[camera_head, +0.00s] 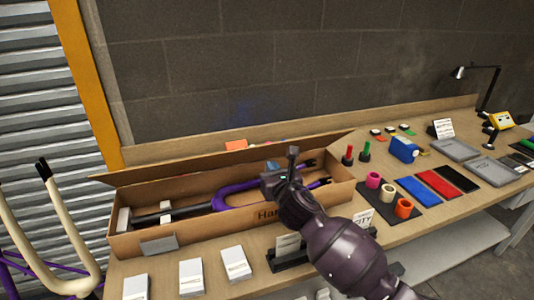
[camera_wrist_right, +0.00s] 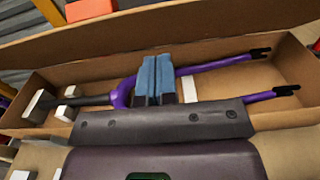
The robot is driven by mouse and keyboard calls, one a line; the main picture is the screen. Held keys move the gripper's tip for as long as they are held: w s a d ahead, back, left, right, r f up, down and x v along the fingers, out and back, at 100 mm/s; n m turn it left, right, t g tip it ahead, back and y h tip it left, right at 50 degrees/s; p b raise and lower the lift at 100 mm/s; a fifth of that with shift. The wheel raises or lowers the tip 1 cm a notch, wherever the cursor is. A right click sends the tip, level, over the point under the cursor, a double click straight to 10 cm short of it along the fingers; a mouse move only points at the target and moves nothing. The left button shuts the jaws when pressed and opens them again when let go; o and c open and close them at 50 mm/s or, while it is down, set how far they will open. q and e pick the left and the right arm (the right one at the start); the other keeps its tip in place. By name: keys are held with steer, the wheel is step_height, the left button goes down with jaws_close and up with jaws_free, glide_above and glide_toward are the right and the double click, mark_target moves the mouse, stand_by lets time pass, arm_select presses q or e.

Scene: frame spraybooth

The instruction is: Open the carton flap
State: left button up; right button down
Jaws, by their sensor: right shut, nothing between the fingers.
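The long cardboard carton (camera_head: 130,245) lies on the workbench with its top open. Its long back flap (camera_head: 240,155) stands raised and leans back; it also crosses the top of the right wrist view (camera_wrist_right: 190,32). A purple fork (camera_head: 232,195) with a dark stem lies inside, and it also shows in the wrist view (camera_wrist_right: 121,93). My right gripper (camera_head: 282,170) is over the right half of the carton. In the wrist view its blue-padded fingers (camera_wrist_right: 156,72) are together and empty, in front of the fork. Contact with the carton cannot be told. My left gripper is not in view.
White boxes (camera_head: 191,276) stand along the bench front. Right of the carton are coloured cups (camera_head: 388,191), a blue box (camera_head: 404,149), flat coloured mats (camera_head: 438,184) and grey trays (camera_head: 495,170). A block wall (camera_head: 300,60) rises behind. Cream tubing (camera_head: 60,240) stands at left.

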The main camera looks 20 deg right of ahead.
mark_target(263, 147)
steer(key=w+r, duration=0.2)
steer(key=w, duration=0.1)
steer(key=shift+w+r+p, duration=0.2)
steer(key=shift+w+p, duration=0.1)
steer(key=shift+p, duration=0.05)
steer(key=shift+w+r, duration=0.15)
steer(key=shift+w, duration=0.1)
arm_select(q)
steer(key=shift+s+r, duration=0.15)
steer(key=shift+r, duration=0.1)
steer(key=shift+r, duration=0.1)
